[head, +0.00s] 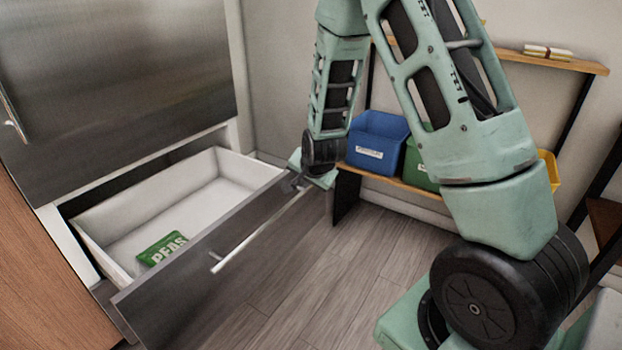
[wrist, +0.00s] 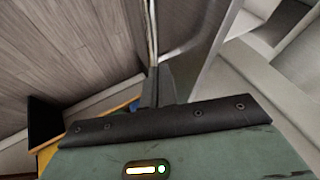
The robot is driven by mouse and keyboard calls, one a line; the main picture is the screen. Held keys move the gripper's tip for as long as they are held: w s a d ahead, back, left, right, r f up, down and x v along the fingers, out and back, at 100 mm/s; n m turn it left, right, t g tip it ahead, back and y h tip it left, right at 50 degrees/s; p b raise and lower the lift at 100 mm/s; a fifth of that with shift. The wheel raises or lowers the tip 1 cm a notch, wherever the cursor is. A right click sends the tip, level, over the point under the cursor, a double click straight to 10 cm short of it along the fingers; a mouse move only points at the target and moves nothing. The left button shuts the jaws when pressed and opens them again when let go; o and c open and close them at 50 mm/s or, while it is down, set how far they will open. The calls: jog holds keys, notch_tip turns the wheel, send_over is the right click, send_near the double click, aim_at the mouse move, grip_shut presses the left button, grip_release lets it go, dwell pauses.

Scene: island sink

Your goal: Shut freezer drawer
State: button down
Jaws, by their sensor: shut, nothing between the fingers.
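The freezer drawer (head: 128,190) is pulled out below the steel freezer door (head: 120,70). Its white inside is open to view, with a green bag of peas (head: 161,249) lying at the near end. Its dark front panel (head: 160,303) carries a long bar handle (head: 255,237). My gripper (head: 300,184) is at the far right end of the front panel, by the handle's far end. In the wrist view the shut, empty fingers (wrist: 160,82) are close beside the panel and handle. I cannot tell whether they touch it.
A wooden shelf stands behind my arm with a blue bin (head: 377,141), a green bin (head: 417,167) and part of a yellow bin (head: 550,169). A brown cabinet side (head: 45,285) is at left. The wooden floor (head: 345,255) before the drawer is clear.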

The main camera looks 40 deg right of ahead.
aim_at(295, 176)
jog(key=shift+w+a+r, duration=0.1)
jog(key=shift+w+a, duration=0.25)
jog(key=shift+w, duration=0.5)
jog(key=shift+w+a+r, duration=0.1)
jog(key=shift+w+a, duration=0.2)
jog(key=shift+w, duration=0.5)
